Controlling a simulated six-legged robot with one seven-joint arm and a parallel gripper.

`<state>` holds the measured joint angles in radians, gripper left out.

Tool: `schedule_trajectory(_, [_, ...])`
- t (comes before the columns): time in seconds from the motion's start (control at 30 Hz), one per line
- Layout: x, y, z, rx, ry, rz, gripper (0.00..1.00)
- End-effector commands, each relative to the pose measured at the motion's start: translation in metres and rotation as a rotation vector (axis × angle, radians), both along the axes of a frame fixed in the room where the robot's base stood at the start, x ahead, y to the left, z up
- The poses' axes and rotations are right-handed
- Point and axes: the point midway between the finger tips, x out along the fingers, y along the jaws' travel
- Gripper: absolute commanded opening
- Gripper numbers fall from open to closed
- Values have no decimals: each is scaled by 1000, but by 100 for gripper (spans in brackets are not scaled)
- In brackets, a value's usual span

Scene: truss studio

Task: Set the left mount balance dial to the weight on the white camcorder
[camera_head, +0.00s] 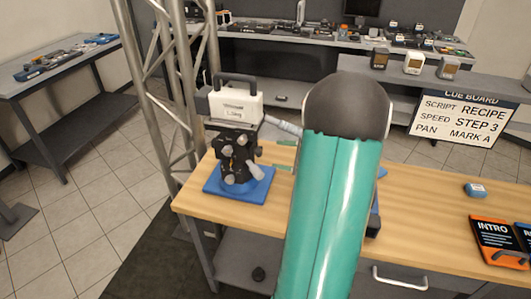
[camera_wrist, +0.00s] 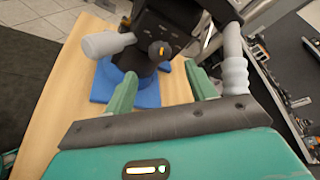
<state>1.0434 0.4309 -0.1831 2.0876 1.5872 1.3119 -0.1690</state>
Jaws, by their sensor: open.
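The white camcorder (camera_head: 236,106) with a dark top handle sits on the left mount (camera_head: 236,155), a black head with grey knobs on a blue base plate (camera_head: 213,187). Small print is on the camcorder's side, apparently a weight in kg, too small to read surely. In the wrist view the mount's black body shows a small dial (camera_wrist: 158,50) with an orange mark, beside a grey knob on its left. My gripper (camera_wrist: 160,70) is open, its green fingers apart below and to either side of the dial. In the head view my arm largely hides the gripper.
Blue edges (camera_head: 382,172) show behind my arm; what they belong to is hidden. A cue board (camera_head: 463,120) reads RECIPE, STEP 3, MARK A. A small blue item (camera_head: 475,190) and an INTRO panel (camera_head: 497,240) lie at right. A metal truss (camera_head: 180,90) stands left of the mount.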

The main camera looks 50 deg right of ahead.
Motion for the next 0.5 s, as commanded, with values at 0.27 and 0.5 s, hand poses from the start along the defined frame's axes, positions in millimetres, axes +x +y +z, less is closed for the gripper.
schedule_trajectory(0.27, [48,10,-14,3,1,3,55])
schedule_trajectory(0.5, [62,12,-18,1,0,0,55])
